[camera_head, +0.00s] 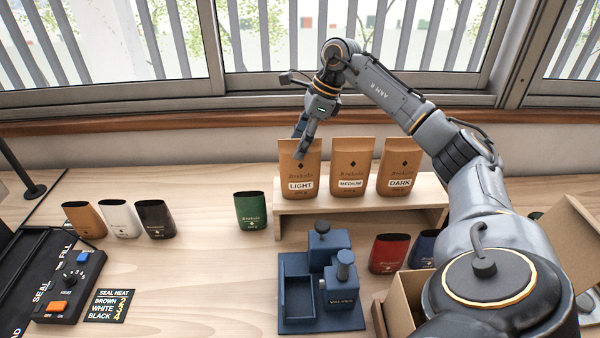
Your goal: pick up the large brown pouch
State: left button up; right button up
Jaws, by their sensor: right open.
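Three large brown pouches stand upright side by side on a low wooden riser (355,204). They are labelled LIGHT (300,172), MEDIUM (350,170) and DARK (399,170). A smaller brown pouch (84,222) stands open-topped on the table at the left. My right gripper (300,143) is open and points down at the top of the LIGHT pouch, its fingers overlapping the pouch's upper edge in the picture. I cannot tell whether they touch it. My left gripper is not in view.
White (119,219), black (156,220) and green (251,211) pouches stand left of the riser; a red pouch (389,254) is in front of it. A blue device (320,285) stands front centre, a sealer (62,280) at left, a cardboard box (404,300) at right. The window is behind.

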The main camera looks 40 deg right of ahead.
jog(key=shift+f, duration=0.25)
dwell(0.4)
grip_shut()
